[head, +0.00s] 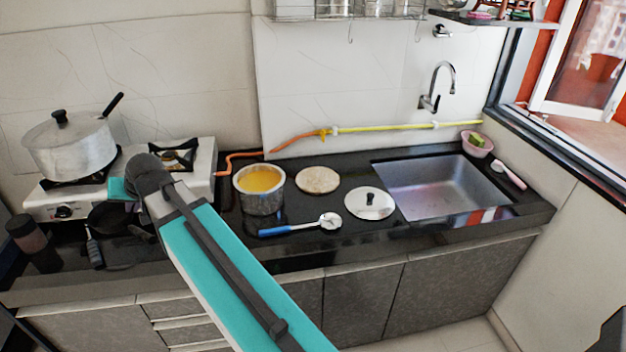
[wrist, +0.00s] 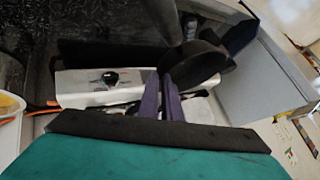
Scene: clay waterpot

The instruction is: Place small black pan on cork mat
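The small black pan (head: 110,216) is at the left of the head view, at the front edge of the stove, its handle toward the counter's front. I cannot tell whether it rests or is lifted. It also shows in the wrist view (wrist: 197,64), dark and seemingly tilted. My gripper (wrist: 165,80) has its two purple fingers close together, tips at the pan's rim. It looks shut on that rim, though the contact is dark. In the head view my arm hides the fingers. The round tan cork mat (head: 318,180) lies bare on the counter, right of the pan.
A pot of yellow food (head: 260,188) stands left of the mat. A blue-handled ladle (head: 300,227) lies in front, and a white lid (head: 369,203) to the right. The stove (head: 203,165) bears a large lidded pot (head: 72,147). The sink (head: 440,188) is farther right.

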